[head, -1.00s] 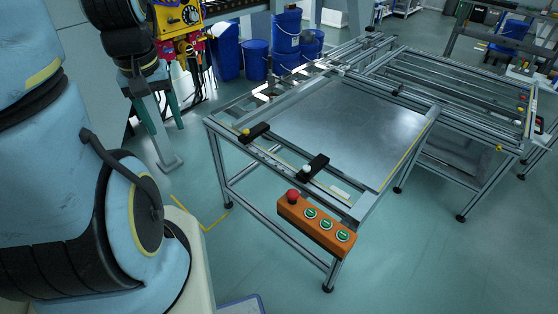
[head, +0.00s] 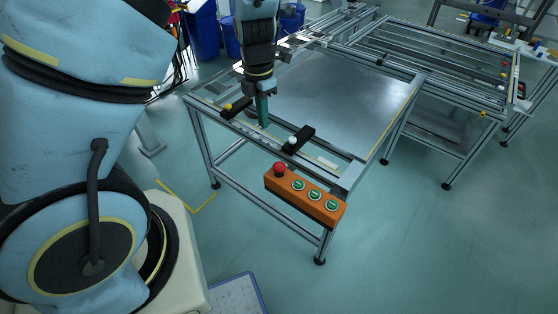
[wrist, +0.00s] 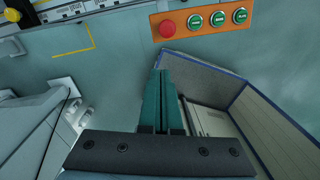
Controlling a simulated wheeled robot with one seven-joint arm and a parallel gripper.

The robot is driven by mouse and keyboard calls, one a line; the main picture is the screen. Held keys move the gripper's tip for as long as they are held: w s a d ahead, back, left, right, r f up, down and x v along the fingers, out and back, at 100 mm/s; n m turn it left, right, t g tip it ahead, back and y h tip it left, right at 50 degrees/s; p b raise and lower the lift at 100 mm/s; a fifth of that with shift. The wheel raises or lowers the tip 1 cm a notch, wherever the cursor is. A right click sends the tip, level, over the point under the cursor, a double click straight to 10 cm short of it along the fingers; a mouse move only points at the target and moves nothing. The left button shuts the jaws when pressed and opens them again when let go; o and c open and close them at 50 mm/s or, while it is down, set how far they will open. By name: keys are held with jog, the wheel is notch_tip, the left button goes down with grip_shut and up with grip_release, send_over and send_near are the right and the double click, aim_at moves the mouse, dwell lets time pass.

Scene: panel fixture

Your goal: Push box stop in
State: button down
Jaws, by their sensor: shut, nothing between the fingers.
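The orange button box (head: 305,196) is fixed to the near front corner of the metal frame table. It carries a red stop button (head: 279,168) at its left end and a row of green buttons (head: 314,195). In the wrist view the red button (wrist: 167,28) and the box (wrist: 182,31) show at the top, just beyond my fingertips. My gripper (head: 263,122) is shut and empty, with its green fingers pointing down. In the head view it appears above and left of the box, over the table's front rail. The fingers show no contact with the button.
Black clamps with a yellow knob (head: 227,107) and a white knob (head: 292,140) sit on the front rail. The metal panel (head: 335,95) lies behind. A blue-edged grey tray (wrist: 267,120) shows in the wrist view. Floor before the box is clear.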

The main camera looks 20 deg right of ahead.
aim_at(278, 166)
jog(key=d+f+n, duration=0.1)
jog(key=d, duration=0.1)
jog(key=s+d+f+n, duration=0.1)
jog(key=d+n, duration=0.1)
jog(key=shift+f, duration=0.2)
notch_tip(278, 166, down, 14)
jog(key=shift+r+p, duration=0.1)
jog(key=shift+p, duration=0.4)
notch_tip(278, 166, down, 2)
jog(key=shift+f+b, duration=0.15)
jog(key=shift+b, duration=0.4)
jog(key=shift+s, duration=0.1)
jog(key=shift+a, duration=0.1)
